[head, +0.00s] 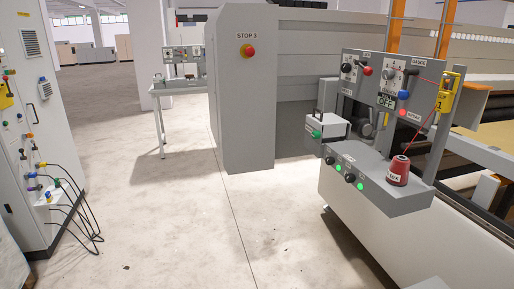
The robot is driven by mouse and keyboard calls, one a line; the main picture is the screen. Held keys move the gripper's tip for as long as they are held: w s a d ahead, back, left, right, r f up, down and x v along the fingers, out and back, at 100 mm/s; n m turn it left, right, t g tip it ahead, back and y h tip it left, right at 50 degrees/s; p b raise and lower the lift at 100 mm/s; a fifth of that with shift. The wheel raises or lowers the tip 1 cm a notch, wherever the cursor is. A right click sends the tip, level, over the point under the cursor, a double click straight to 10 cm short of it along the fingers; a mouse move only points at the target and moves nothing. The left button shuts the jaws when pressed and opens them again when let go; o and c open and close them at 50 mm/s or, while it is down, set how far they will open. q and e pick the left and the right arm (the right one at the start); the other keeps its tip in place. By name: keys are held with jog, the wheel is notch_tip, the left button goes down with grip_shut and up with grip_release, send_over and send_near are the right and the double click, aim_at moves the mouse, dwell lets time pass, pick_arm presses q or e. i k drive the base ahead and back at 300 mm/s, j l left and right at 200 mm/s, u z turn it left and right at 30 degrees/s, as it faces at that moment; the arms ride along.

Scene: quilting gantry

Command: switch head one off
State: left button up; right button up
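A grey sewing-head panel (372,88) stands upright at the right, on the machine. It carries a lever with a red knob (367,71), a black knob (347,68), a dial (391,73) and a small plate that seems to read ON/OFF (386,101). A blue knob (404,95) and a lit red lamp (403,113) are beside the plate. A yellow tag that seems to read 1 (446,101) hangs at the panel's right edge. The lettering is too small to read surely. Neither of my grippers is in view.
Below the panel, a grey box (371,158) has black knobs, lit green lamps and a red thread cone (399,171). A red STOP 3 button (247,50) is on a tall grey cabinet (245,120). A control cabinet with cables (30,110) stands left. The middle floor is clear.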

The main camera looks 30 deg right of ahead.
aim_at(329, 161)
jog(key=i+j+z, duration=0.1)
jog(key=i+z, duration=0.15)
jog(key=i, duration=0.2)
jog(key=i+j+z, duration=0.15)
jog(key=i+z, duration=0.15)
jog(key=i, duration=0.15)
jog(key=i+j+z, duration=0.25)
jog(key=i, duration=0.15)
